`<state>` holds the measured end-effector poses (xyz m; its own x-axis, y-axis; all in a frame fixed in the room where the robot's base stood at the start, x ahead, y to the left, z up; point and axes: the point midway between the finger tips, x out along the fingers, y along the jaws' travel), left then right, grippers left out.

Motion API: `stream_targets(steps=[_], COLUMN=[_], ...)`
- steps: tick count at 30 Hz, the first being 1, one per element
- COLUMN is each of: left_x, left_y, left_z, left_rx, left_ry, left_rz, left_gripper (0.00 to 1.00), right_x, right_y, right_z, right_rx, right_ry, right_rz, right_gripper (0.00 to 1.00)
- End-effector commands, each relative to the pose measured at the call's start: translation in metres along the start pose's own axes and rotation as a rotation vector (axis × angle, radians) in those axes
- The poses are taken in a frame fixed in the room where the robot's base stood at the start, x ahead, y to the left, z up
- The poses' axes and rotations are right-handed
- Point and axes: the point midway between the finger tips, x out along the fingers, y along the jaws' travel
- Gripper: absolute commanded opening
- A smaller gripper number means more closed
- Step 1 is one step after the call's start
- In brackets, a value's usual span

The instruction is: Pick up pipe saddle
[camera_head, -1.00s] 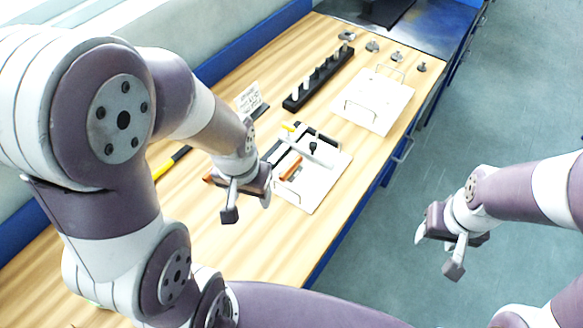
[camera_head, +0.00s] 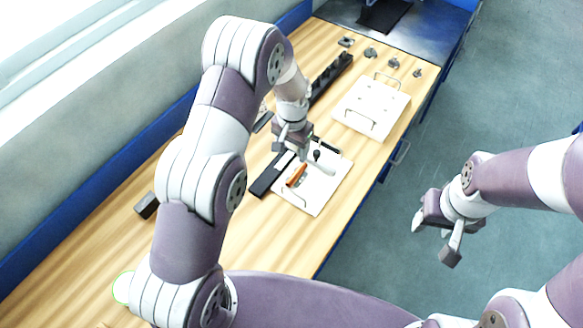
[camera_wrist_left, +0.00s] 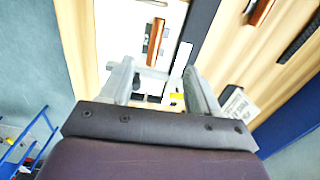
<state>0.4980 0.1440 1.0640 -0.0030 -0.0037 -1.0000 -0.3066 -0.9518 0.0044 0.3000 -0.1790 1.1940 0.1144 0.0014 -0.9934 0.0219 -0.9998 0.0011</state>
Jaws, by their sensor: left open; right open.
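I cannot tell for sure which thing is the pipe saddle. Several small grey metal parts stand at the far end of the wooden bench, among them a flat bracket-like part (camera_head: 346,41) and a rounder part (camera_head: 371,53). My left gripper (camera_head: 291,149) is open and empty above the near white tray (camera_head: 318,203), well short of those parts. In the left wrist view its two fingers (camera_wrist_left: 160,92) are apart, with the tray and an orange-brown piece (camera_wrist_left: 155,42) beyond them. My right gripper (camera_head: 437,230) is open and empty over the floor, right of the bench.
A second white tray (camera_head: 377,104) with wire handles lies farther along the bench. A black rack (camera_head: 333,76) is partly hidden behind my left arm. A black block (camera_head: 147,205) lies at the left. A printed card (camera_wrist_left: 240,104) shows in the left wrist view. The near bench is mostly clear.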

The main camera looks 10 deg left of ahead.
Motion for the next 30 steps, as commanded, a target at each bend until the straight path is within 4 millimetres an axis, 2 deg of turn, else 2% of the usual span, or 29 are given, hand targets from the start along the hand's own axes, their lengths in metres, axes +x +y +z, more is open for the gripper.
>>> stream_targets(steps=[1,2,9,13,16,19,21,24,30], left_x=[0.0,0.005,0.056,0.071,0.082,0.098,0.112,0.121,0.124], left_y=[-0.001,0.0,0.0,0.0,0.002,0.003,0.003,0.003,0.003], left_z=[-0.005,-0.002,-0.001,-0.001,0.001,0.001,0.001,0.0,0.0], left_rx=[0.022,0.035,0.038,0.037,0.037,0.037,0.037,0.037,0.037], left_ry=[0.006,-0.005,-0.004,-0.002,-0.006,-0.005,-0.004,-0.001,0.0], left_rz=[-0.001,0.001,0.001,0.0,0.001,0.001,0.001,0.0,0.0], left_gripper=[0.62,0.62,0.62,0.62,0.62,0.62,0.62,0.62,0.62], right_x=[-0.001,-0.004,-0.026,-0.031,-0.046,-0.059,-0.06,-0.061,-0.06], right_y=[0.0,0.0,0.0,0.0,0.0,0.0,0.0,0.0,0.0], right_z=[0.0,0.0,-0.003,-0.004,-0.005,-0.007,-0.007,-0.007,-0.007], right_rx=[0.0,0.0,0.0,0.0,0.0,0.0,0.0,0.0,0.0], right_ry=[-0.001,-0.001,0.0,0.0,0.0,0.0,0.0,0.0,0.0], right_rz=[0.0,0.0,0.0,0.0,0.0,0.0,0.0,0.0,0.0], right_gripper=[0.51,0.51,0.51,0.51,0.51,0.51,0.51,0.51,0.51])
